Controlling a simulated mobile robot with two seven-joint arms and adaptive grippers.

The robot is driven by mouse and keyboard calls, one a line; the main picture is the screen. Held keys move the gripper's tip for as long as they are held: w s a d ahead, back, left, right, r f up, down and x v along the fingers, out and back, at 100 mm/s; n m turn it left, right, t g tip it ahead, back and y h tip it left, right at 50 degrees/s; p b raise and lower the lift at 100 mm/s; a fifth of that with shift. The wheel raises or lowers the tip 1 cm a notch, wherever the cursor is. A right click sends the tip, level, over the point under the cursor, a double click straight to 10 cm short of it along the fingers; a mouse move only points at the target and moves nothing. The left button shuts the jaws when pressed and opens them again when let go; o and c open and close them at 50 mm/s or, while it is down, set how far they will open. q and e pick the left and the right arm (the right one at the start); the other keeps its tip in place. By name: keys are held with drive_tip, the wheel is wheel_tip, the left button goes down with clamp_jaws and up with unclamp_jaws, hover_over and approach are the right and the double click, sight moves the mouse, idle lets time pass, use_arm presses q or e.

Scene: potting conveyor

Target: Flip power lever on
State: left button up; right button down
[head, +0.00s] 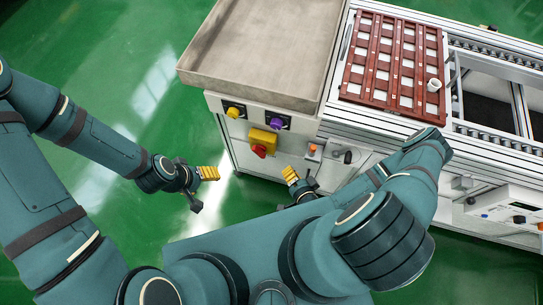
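A yellow box with a red knob-like lever (259,151) is on the front panel of the conveyor bench, in the upper middle of the head view. I cannot tell its setting. My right gripper (291,176) is below and to the right of the lever, in front of the bench, apart from it. Its yellow fingertips show, and my own arm hides part of its body. My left gripper (208,173) is left of the lever, over the green floor, apart from the bench. I see nothing held in either gripper, but finger spacing is unclear.
A yellow knob (233,112) and a purple knob (276,123) are above the lever. An orange button (312,149) is to its right. A grey metal tray (262,45) tops the bench. A brown grid tray (392,97) with a white cup (434,85) lies right. Floor at left is clear.

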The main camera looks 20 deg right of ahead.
drive_tip(key=b, duration=0.2)
approach(268, 151)
drive_tip(key=w+d, duration=0.2)
drive_tip(key=w, duration=0.2)
drive_tip(key=shift+w+a+f+b, duration=0.6)
drive_tip(key=shift+a+f, duration=0.15)
drive_tip(key=shift+f, duration=0.2)
use_arm(q)
drive_tip(key=shift+w+f, duration=0.2)
drive_tip(key=shift+f, duration=0.65)
drive_tip(key=shift+w+f, duration=0.15)
drive_tip(key=shift+f, duration=0.65)
use_arm(e)
drive_tip(key=shift+w+a+f, duration=0.35)
drive_tip(key=shift+a, duration=0.15)
